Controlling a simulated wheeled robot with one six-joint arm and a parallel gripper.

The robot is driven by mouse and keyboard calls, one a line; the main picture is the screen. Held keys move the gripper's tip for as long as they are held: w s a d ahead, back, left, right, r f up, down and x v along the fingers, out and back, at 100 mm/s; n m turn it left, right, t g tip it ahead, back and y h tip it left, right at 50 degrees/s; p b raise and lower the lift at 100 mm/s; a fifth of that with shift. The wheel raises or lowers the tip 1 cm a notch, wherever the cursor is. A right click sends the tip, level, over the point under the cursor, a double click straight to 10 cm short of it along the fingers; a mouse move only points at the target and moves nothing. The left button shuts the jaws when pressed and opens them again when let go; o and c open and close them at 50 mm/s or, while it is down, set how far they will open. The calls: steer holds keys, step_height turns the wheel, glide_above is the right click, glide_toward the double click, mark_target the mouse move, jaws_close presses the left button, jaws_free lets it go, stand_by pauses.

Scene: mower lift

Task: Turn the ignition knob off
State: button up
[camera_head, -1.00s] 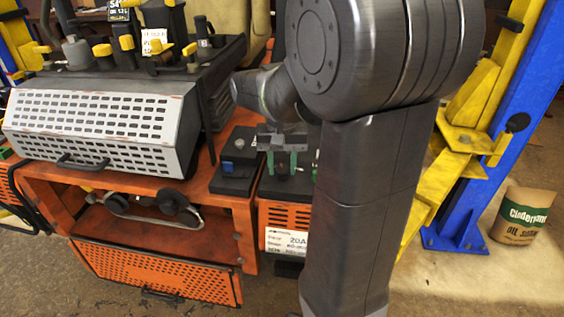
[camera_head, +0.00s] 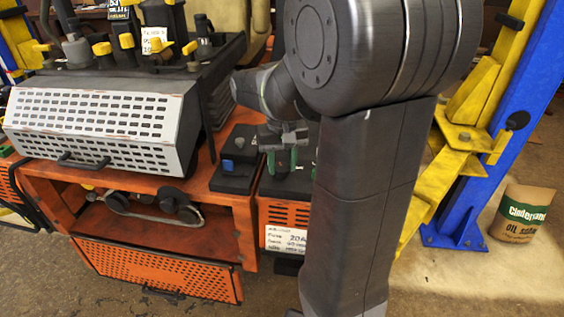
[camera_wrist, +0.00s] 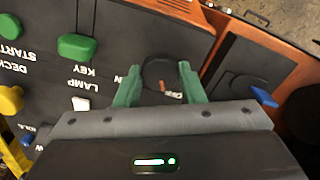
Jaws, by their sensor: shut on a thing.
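The ignition knob (camera_wrist: 156,70) is a dark round knob with a small red mark, set in the black control panel (camera_wrist: 110,60) in the wrist view. My gripper (camera_wrist: 158,73) has two green fingers, one on each side of this knob, and is shut on it. Printed lettering beside the knob is partly covered by the fingers. In the head view my gripper (camera_head: 282,165) points down onto the panel, and the knob is hidden behind the fingers there.
A green key switch (camera_wrist: 77,46), a white lamp switch (camera_wrist: 80,103) and a yellow knob (camera_wrist: 10,99) lie left of the gripper. A blue lever (camera_wrist: 263,97) is close on the right. A blue lift post (camera_head: 515,120) stands at the right.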

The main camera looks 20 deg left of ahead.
mark_target(282, 167)
steer(key=o, duration=1)
step_height(282, 167, up, 14)
steer(key=shift+f+b, duration=0.1)
steer(key=shift+b, duration=0.35)
step_height(282, 167, down, 14)
steer(key=shift+r+p, duration=0.1)
steer(key=shift+p, duration=0.35)
steer(key=shift+r, duration=0.1)
